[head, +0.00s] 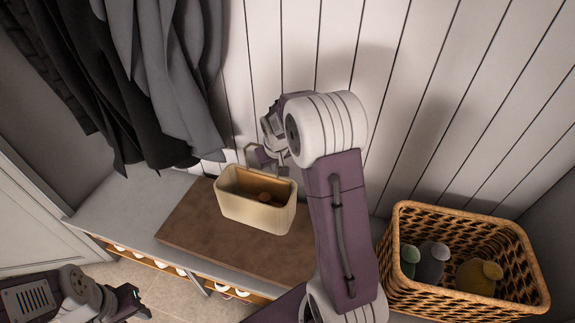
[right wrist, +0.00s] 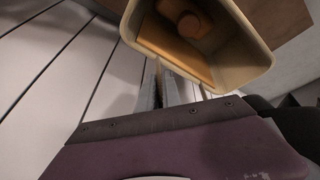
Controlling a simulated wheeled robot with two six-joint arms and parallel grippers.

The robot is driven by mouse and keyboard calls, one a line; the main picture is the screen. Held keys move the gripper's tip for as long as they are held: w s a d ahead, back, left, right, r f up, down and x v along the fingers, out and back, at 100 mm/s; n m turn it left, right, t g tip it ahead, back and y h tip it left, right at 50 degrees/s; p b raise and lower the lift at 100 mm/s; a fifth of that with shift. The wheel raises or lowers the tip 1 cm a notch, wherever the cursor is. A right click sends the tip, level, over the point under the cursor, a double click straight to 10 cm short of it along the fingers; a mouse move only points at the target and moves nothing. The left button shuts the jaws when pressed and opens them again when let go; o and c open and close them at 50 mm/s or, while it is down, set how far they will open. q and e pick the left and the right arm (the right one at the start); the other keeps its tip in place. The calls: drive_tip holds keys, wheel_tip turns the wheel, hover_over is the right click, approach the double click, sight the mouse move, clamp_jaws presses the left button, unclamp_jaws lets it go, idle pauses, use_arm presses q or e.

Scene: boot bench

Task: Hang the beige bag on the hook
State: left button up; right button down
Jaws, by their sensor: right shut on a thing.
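The beige bag (head: 256,210) is an open-topped, box-like bag with an orange-brown inside and a small round brown thing in it. In the head view it is upright over the brown mat on the bench; I cannot tell whether it touches the mat. My right gripper (head: 262,157) is at the bag's back rim, on the wall side, shut on the bag; the grip point is partly hidden. In the right wrist view the bag's rim (right wrist: 207,88) is just beyond the fingers. My left gripper (head: 138,303) is low at the left, away from the bag; its jaws are unclear. No hook is visible.
Grey and black coats (head: 165,80) hang at the upper left. The brown mat (head: 190,232) lies on the grey bench (head: 130,207), with shoes below. A wicker basket (head: 400,270) with several stuffed things stands at the right. The white panelled wall (head: 420,120) is bare.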

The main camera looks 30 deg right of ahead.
sight(270, 176)
drive_tip(key=shift+w+a+f, duration=0.35)
drive_tip(key=shift+w, duration=0.15)
drive_tip(key=shift+w+a+f, duration=0.3)
drive_tip(key=shift+w, duration=0.15)
drive_tip(key=shift+f+b, duration=0.7)
drive_tip(key=shift+f, duration=1.1)
drive_tip(key=shift+f, duration=0.2)
drive_tip(key=c, duration=1.5)
unclamp_jaws()
